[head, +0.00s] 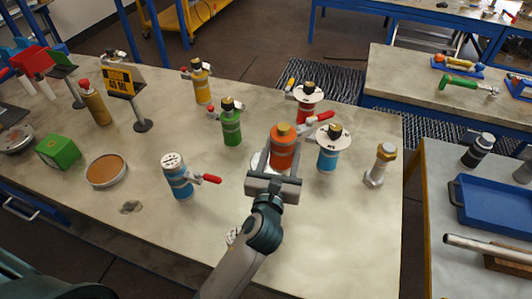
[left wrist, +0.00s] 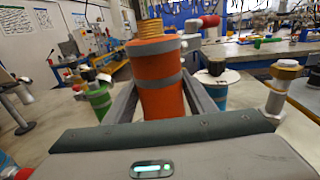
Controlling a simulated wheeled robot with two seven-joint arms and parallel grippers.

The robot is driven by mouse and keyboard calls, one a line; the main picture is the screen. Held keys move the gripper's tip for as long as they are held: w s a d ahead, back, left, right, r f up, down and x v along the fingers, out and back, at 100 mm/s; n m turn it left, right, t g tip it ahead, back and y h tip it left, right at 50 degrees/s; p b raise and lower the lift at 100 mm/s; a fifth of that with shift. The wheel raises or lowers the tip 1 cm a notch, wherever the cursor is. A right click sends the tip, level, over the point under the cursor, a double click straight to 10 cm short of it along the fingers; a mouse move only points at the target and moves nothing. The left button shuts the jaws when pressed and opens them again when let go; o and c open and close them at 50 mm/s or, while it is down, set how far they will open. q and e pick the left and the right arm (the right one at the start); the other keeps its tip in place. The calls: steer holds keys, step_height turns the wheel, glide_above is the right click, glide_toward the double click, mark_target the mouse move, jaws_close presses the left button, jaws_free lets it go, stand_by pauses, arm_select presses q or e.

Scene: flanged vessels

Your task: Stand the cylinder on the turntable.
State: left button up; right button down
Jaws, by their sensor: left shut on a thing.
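The orange cylinder (head: 283,153) has grey bands, a brass threaded top and a red-handled side valve. It is upright between the fingers of my left gripper (head: 273,180), which is shut on it. It also fills the middle of the left wrist view (left wrist: 160,82). Its base is hidden by the gripper, so I cannot tell whether it touches anything below. A pale round edge (head: 257,162) shows just left of it, mostly hidden. A low round disc (head: 106,170) with a tan top and grey rim lies at the left of the table; I cannot tell which is the turntable. My right gripper is not in view.
A blue cylinder (head: 328,150) stands close right of the held one, with a red one (head: 306,100) behind. A green cylinder (head: 231,125), another blue one (head: 178,178) and a metal bolt-like post (head: 380,165) stand around. The front right tabletop (head: 345,235) is clear.

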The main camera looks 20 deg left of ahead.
arm_select(q)
steer(key=w+a+f, duration=0.5)
steer(key=w+a, duration=0.2)
steer(key=shift+f, duration=0.35)
steer(key=shift+f, duration=0.1)
steer(key=shift+f, duration=1.9)
steer(key=shift+f, duration=0.1)
steer(key=o, duration=1.6)
steer(key=shift+f, duration=0.1)
steer(key=shift+c, duration=0.2)
